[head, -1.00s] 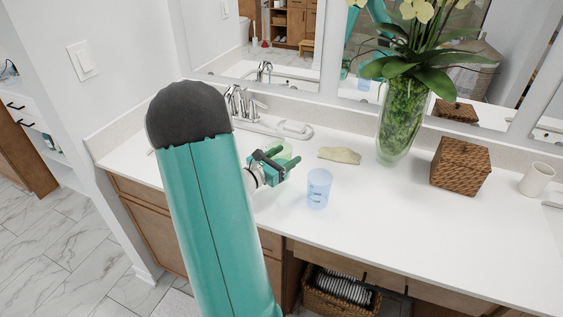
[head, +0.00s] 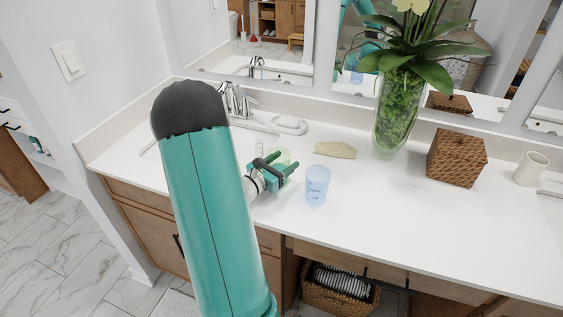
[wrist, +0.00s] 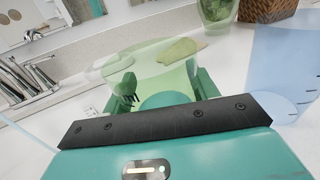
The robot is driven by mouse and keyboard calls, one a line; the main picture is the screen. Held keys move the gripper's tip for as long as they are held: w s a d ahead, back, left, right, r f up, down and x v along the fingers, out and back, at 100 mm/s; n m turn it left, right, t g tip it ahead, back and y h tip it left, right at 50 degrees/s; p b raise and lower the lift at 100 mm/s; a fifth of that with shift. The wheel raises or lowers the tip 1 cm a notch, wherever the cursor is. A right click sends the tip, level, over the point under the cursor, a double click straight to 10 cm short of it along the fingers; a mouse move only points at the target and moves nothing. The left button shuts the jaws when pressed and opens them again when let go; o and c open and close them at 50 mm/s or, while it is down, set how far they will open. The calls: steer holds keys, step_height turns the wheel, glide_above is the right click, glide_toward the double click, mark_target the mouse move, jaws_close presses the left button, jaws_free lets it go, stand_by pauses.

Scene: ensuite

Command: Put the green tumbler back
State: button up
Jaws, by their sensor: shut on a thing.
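The green tumbler (wrist: 150,65) is pale, see-through green and sits between the fingers of my gripper (wrist: 165,95) in the wrist view. My gripper (head: 280,172) is shut on it at the counter, left of the blue tumbler. In the head view only a pale green part of the tumbler (head: 281,156) shows behind the gripper. The blue tumbler (head: 317,184) stands upright on the counter, apart from my gripper; it also shows at the right of the wrist view (wrist: 283,70). Whether the green tumbler's base touches the counter is hidden.
The faucet (head: 236,102) and a soap dish (head: 289,125) are behind my gripper. The front right counter (head: 420,225) is clear.

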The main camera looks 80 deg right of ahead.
steer(key=shift+w+f, duration=0.1)
steer(key=o, duration=1)
steer(key=shift+w+a, duration=0.1)
steer(key=shift+a, duration=0.2)
steer(key=v, duration=1.1)
steer(key=shift+a, duration=0.2)
